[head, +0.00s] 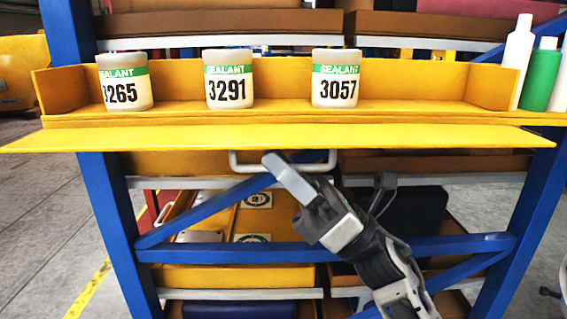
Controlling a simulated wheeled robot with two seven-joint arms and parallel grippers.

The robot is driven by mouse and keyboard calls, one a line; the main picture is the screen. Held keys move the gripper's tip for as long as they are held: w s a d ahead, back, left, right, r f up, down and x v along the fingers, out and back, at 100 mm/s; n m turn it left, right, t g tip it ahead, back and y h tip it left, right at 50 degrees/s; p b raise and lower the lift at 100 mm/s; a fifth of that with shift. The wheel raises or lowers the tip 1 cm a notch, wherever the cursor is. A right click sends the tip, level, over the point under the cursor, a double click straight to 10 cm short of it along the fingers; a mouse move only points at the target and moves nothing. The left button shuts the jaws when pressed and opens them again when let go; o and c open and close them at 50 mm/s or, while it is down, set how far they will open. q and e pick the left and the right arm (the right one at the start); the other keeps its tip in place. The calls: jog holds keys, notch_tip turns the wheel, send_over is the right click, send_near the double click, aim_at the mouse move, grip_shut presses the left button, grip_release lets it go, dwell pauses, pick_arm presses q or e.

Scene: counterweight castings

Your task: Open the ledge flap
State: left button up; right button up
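The yellow ledge flap (290,137) runs along the front of the yellow ledge (180,108), above. It sticks out toward me as a wide, thin board, close to level. A white bar handle (240,166) shows just under its front edge, near the middle. My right gripper (276,163) reaches up from the lower right, and its fingertips are at the handle, overlapping the bar in the picture. One pale finger shows clearly; the other is not clearly seen, so I cannot tell whether they close on the bar. My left gripper is not in view.
Sealant tubs 3265 (126,82), 3291 (229,80) and 3057 (336,78) stand on the ledge. White (516,60) and green (540,75) bottles stand at the right. Blue rack posts (110,220) and braces surround lower shelves. Floor is open at left.

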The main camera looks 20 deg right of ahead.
grip_shut()
jog(key=shift+s+r+m+t+h+p, duration=0.1)
jog(key=shift+r+m+t+h+p, duration=0.2)
jog(key=shift+m+t+p, duration=0.25)
jog(key=shift+s+r+m+t+h+p, duration=0.1)
jog(key=shift+r+m+t+h+p, duration=0.2)
jog(key=shift+m+p, duration=0.3)
pick_arm(q)
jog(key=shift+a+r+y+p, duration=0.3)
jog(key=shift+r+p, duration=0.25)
jog(key=shift+p, duration=0.1)
pick_arm(e)
jog(key=shift+s+m+t+h, duration=0.15)
jog(key=shift+m+t+h, duration=0.75)
jog(key=shift+m, duration=0.45)
grip_release()
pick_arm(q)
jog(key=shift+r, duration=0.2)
